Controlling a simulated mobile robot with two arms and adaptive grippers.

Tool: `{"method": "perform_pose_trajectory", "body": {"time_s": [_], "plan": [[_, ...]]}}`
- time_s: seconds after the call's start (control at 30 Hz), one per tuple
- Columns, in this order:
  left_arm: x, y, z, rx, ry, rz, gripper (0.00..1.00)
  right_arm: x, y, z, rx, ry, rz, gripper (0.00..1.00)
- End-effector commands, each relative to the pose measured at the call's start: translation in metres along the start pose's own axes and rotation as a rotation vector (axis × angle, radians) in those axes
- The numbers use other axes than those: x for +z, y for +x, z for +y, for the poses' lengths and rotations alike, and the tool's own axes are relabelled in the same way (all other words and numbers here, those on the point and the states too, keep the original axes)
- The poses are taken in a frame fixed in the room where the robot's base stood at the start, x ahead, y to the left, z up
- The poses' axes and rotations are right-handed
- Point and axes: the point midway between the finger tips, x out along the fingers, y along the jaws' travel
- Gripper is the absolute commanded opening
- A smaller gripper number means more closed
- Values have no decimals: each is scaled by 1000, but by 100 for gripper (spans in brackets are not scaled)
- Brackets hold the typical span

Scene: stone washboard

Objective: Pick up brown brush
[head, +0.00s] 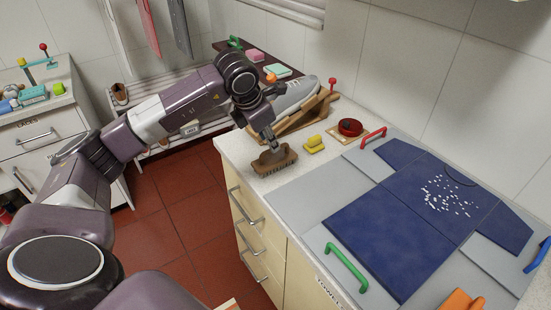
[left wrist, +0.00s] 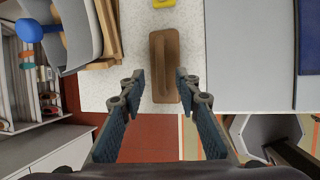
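The brown brush (head: 275,161) sits on the left end of the pale worktop, bristles showing along its lower side. In the left wrist view the brush (left wrist: 165,62) lies lengthwise ahead of my left gripper (left wrist: 158,84), whose two fingers are spread apart on either side of its near part. The fingers look empty, with gaps between them and the brush. In the head view my left gripper (head: 268,140) is just above and behind the brush. Whether it touches the brush is not clear. My right gripper is in neither view.
A grey shoe (head: 295,96) on a wooden stand (head: 310,115) is behind the brush. A yellow block (head: 314,144) and a red round item (head: 350,127) are to its right. Grey boards with blue cloth (head: 390,240) cover the worktop further right. The worktop's front edge is close to the brush.

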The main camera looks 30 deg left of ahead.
Motion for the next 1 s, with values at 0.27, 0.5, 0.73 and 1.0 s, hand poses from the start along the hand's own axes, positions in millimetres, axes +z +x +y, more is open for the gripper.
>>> {"method": "perform_pose_trajectory", "body": {"time_s": [0.27,0.5,0.73,1.0], "plan": [[4,38,-1,-5,0,1,30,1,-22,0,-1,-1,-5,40],[3,50,-1,-2,1,-2,30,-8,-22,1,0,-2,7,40],[4,49,-1,-2,1,-2,17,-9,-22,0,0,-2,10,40],[4,49,-1,-2,1,-2,0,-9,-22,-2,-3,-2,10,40]]}}
